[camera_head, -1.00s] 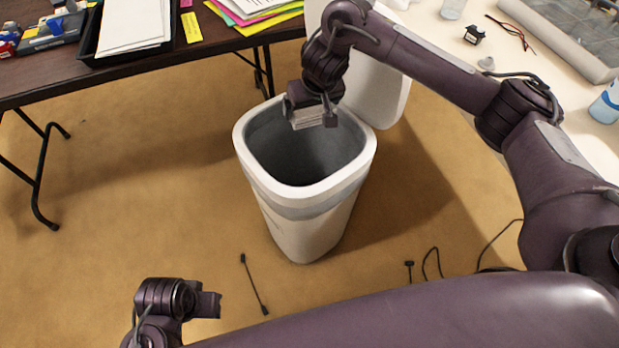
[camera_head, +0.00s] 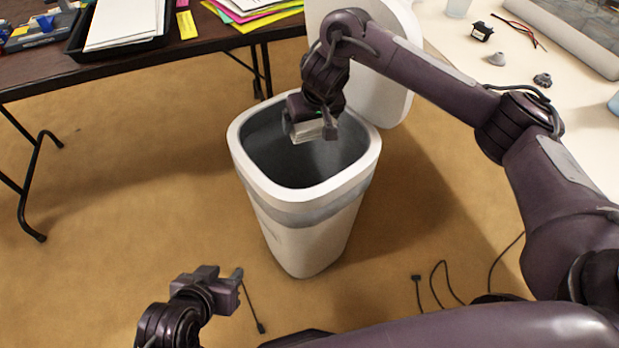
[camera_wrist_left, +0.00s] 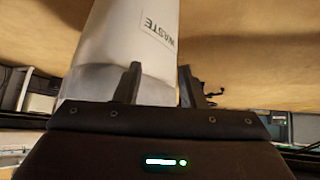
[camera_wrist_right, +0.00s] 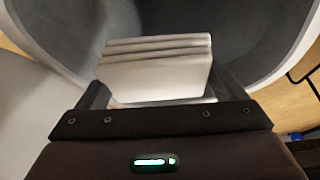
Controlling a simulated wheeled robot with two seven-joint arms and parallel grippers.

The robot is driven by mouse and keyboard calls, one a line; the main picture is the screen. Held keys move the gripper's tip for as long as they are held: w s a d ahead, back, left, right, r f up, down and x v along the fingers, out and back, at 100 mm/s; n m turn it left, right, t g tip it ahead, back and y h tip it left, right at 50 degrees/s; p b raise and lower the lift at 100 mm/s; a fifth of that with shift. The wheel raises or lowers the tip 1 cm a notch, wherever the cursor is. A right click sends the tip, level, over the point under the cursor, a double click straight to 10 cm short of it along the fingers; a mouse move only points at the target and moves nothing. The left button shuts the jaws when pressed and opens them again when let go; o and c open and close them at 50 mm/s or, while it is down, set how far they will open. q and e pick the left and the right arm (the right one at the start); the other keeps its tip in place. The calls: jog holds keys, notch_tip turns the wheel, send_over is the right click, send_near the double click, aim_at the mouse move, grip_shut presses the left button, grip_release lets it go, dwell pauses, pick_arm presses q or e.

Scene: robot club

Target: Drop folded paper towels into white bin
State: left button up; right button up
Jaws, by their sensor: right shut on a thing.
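The white bin (camera_head: 318,225) stands on the floor with its lid (camera_head: 385,75) raised at the back. Its grey inside (camera_head: 285,150) shows no contents in the head view. My right gripper (camera_head: 312,132) is over the bin's opening, shut on the folded paper towels (camera_wrist_right: 155,68). The towels are a pale layered stack held between the fingers, with the bin's inside around them in the right wrist view. My left gripper (camera_head: 240,280) is low in front of the bin, outside it.
A dark table (camera_head: 130,75) with papers and a black tray is at the back left. A white table (camera_head: 500,85) with small parts is at the right. Cables (camera_head: 435,285) lie on the floor, which is otherwise clear left of the bin.

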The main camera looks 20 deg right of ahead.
jog(key=shift+f+b, duration=0.65)
jog(key=shift+b, duration=0.15)
pick_arm(q)
jog(key=w+d+r+t+h, duration=0.2)
jog(key=w+r+t, duration=0.2)
jog(key=r, duration=0.3)
jog(key=shift+w+r+t, duration=0.3)
jog(key=shift+w+t, duration=0.1)
jog(key=shift+w, duration=0.4)
jog(key=shift+d, duration=0.1)
pick_arm(e)
jog(key=o, duration=0.6)
